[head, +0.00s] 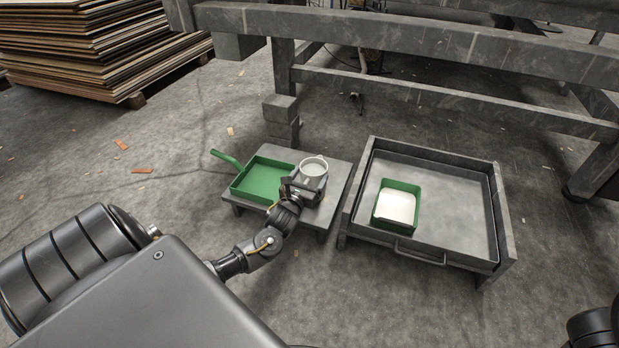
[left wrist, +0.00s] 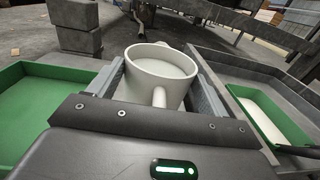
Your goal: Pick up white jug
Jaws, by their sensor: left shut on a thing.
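The white jug (head: 314,168) stands upright at the right part of a low grey table (head: 327,207) in the head view. My left gripper (head: 303,187) reaches it from the front and is shut on it. In the left wrist view the jug (left wrist: 158,78) sits between the two fingers of my left gripper (left wrist: 160,95), with its handle toward the palm. The jug's bottom is hidden, so I cannot tell whether it touches the table. A dark part of my body shows at the lower right of the head view, but my right gripper does not.
A green pan (head: 262,180) with a handle lies left of the jug. To the right, a grey drawer tray (head: 455,215) holds a green box (head: 378,218) with white contents. Grey beams (head: 400,35) stand behind, and veneer stacks (head: 90,50) at the back left.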

